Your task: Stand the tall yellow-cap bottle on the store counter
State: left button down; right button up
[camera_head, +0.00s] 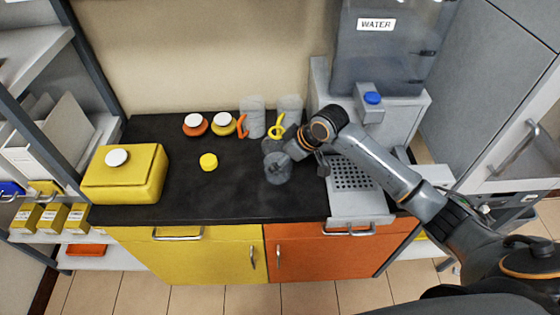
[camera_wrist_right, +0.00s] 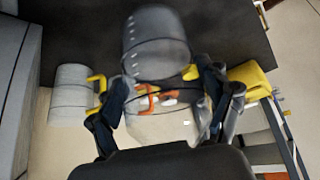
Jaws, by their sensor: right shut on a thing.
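My right gripper (camera_head: 290,150) is over the black store counter (camera_head: 235,195), shut on a grey see-through bottle (camera_head: 278,169). The bottle is near the counter's middle, and I cannot tell whether its base touches the top. In the right wrist view the bottle (camera_wrist_right: 155,45) is a cylinder with pale marks, between the fingers of the right gripper (camera_wrist_right: 160,85). No yellow cap shows clearly on it. A small yellow cap-like piece (camera_head: 208,161) sits on the counter to its left. My left gripper is not in view.
Two clear jugs (camera_head: 252,115) (camera_head: 290,108) stand behind, one with an orange handle, one yellow. White-lidded orange (camera_head: 194,125) and yellow (camera_head: 223,124) jars stand at the back. A yellow container (camera_head: 125,175) is at left, a water unit (camera_head: 385,60) at right. The front middle is clear.

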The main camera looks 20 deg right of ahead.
jog(key=shift+w+f, duration=0.65)
jog(key=shift+w, duration=0.05)
notch_tip(320, 180, down, 3)
jog(key=shift+r+p, duration=0.1)
jog(key=shift+p, duration=0.8)
jog(key=shift+f, duration=0.2)
jog(key=o, duration=1.7)
jog(key=shift+f, duration=0.15)
jog(key=shift+c, duration=0.2)
jog(key=shift+s, duration=0.1)
jog(key=b+v, duration=0.2)
jog(key=v, duration=1)
